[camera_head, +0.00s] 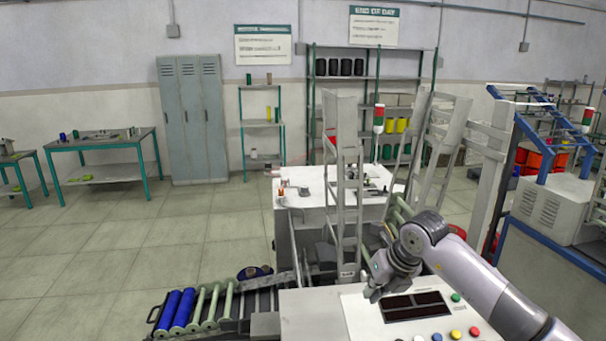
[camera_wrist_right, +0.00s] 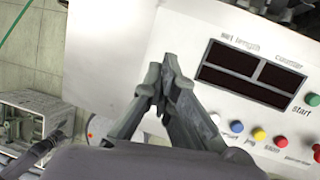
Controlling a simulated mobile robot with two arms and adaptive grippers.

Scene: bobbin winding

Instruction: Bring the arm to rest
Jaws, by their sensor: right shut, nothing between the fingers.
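My right arm comes in from the right in the head view. Its gripper (camera_head: 374,291) is above the left part of the white control panel (camera_head: 362,318), beside the dark display. In the right wrist view the gripper fingers (camera_wrist_right: 167,75) meet at their tips and hold nothing. The panel (camera_wrist_right: 192,30) lies beyond them, with dark display windows (camera_wrist_right: 253,74) and a row of coloured buttons. I cannot tell from these views whether the fingertips touch the panel. My left gripper is not in view.
The winding machine's white table (camera_head: 300,205) and tall grey frame (camera_head: 346,180) stand behind the panel. A roller conveyor with blue rollers (camera_head: 177,309) is at the lower left. A blue-framed machine (camera_head: 550,205) stands at the right. The tiled floor (camera_head: 150,240) at left is clear.

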